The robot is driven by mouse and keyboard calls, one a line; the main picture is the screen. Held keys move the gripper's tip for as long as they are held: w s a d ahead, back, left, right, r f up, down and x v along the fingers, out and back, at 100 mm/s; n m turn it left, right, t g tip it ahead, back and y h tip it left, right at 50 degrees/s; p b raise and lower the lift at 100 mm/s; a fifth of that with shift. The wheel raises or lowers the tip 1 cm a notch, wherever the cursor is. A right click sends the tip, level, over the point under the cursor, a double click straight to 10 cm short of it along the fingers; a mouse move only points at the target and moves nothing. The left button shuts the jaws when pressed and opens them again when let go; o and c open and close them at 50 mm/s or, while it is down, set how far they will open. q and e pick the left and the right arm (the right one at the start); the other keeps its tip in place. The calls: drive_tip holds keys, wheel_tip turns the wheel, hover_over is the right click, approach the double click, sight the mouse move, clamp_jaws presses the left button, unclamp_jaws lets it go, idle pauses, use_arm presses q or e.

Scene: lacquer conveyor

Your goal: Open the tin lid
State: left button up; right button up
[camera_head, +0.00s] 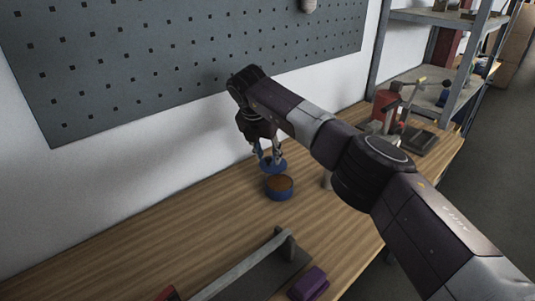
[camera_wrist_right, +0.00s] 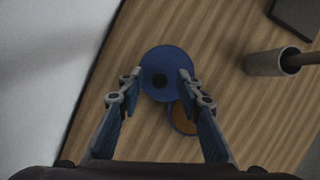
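The tin (camera_head: 279,192) is a small, round blue can standing on the wooden table, with its brown inside showing at the open top. It also shows in the right wrist view (camera_wrist_right: 184,120), partly hidden by the lid. The blue tin lid (camera_head: 272,167) is off the tin, just behind it and raised above the table. My right gripper (camera_head: 267,156) points down and is shut on the lid. In the right wrist view the lid (camera_wrist_right: 165,62), with a dark round middle, sits between the two fingertips. My left gripper is not in view.
A grey cylinder (camera_wrist_right: 264,63) stands right of the tin. A grey tool with a long bar (camera_head: 240,272) and a purple block (camera_head: 309,283) lie at the front. A red press (camera_head: 385,108) stands at the back right. The table left of the tin is clear.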

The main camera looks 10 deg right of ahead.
drive_tip(key=shift+s+a+r, duration=0.1)
drive_tip(key=v, duration=1.1)
drive_tip(key=shift+r, duration=0.4)
